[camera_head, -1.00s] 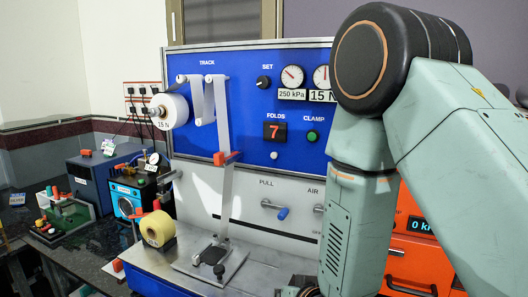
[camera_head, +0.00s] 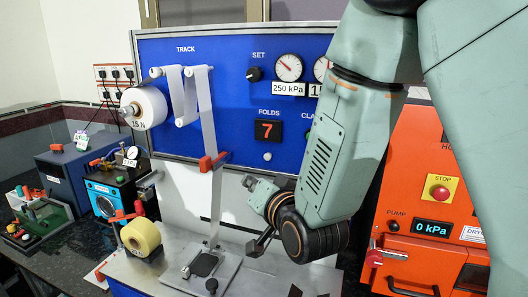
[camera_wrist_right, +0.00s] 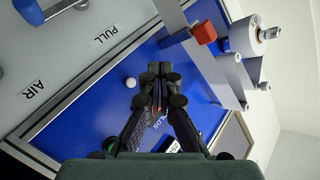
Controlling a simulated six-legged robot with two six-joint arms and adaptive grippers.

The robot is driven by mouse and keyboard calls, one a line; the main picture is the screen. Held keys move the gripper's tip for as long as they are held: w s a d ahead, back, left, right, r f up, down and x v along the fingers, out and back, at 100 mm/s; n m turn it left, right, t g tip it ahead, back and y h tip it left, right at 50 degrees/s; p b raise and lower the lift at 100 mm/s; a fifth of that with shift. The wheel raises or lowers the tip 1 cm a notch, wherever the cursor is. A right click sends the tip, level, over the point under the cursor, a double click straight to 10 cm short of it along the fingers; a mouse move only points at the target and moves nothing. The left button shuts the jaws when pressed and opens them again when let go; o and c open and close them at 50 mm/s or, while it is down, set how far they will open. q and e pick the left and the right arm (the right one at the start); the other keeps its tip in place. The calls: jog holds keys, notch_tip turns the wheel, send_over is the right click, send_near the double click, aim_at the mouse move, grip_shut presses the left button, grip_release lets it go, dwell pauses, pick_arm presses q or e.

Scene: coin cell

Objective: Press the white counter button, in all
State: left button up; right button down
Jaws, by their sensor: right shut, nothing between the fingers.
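The white counter button (camera_head: 267,156) is a small round knob on the blue panel, just below the red-lit FOLDS display (camera_head: 268,130), which reads 7. My right gripper (camera_head: 250,182) is in front of the panel, below and a little left of the button in the head view. In the right wrist view its fingers (camera_wrist_right: 157,80) are shut and empty, and the button (camera_wrist_right: 130,82) shows close beside the tips, apart from them in the picture. The distance to the panel is hard to judge. My left gripper is not in view.
A paper strip with a red clip (camera_head: 212,162) hangs left of the gripper. A white roll (camera_head: 143,107) and yellow roll (camera_head: 141,237) are further left. My right arm covers the CLAMP area. An orange oven (camera_head: 420,190) with a STOP button stands right.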

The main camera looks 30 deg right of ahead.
aim_at(268, 157)
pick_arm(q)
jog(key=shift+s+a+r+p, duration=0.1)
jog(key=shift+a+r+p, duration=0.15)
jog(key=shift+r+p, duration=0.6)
pick_arm(e)
jog(key=w+d, duration=0.5)
jog(key=shift+w+d+r, duration=0.25)
jog(key=shift+d+r, duration=0.05)
jog(key=shift+d, duration=0.05)
jog(key=shift+r, duration=0.1)
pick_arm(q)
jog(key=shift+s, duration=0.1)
pick_arm(e)
jog(key=shift+s, duration=0.15)
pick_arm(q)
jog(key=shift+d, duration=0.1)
pick_arm(e)
jog(key=shift+d, duration=0.15)
